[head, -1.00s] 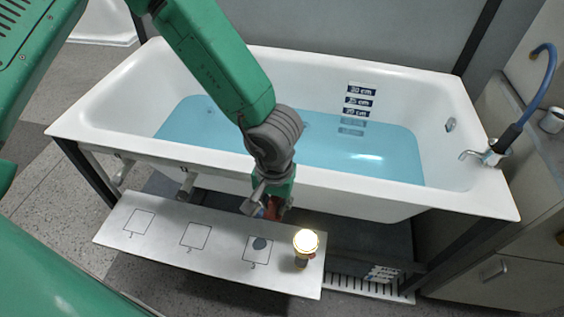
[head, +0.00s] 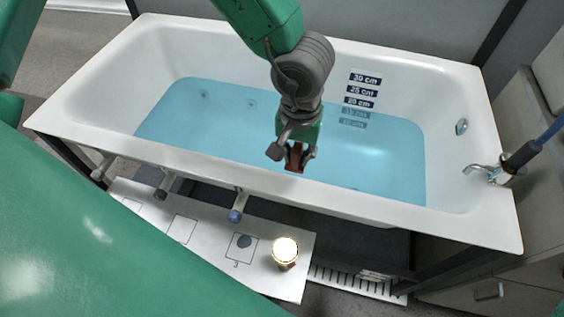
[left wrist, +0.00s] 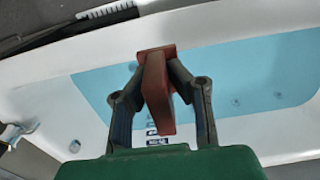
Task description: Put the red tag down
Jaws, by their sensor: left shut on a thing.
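My left gripper (head: 296,160) is over the tub's near side, above the blue water in the head view. It is shut on the red tag (head: 293,157), which hangs between its fingers and is partly hidden by them. In the left wrist view the red tag (left wrist: 155,88) shows as a dull red plate with a wider end, between the two grey fingers of the left gripper (left wrist: 157,66). The tag appears clear of the tub. My right gripper is not in view.
The white bathtub (head: 90,95) holds blue water (head: 230,115). Below its near rim lies a white board (head: 210,250) with marked squares, a dark disc (head: 243,241) and a lit lamp (head: 285,252). A tap (head: 485,172) stands at the right.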

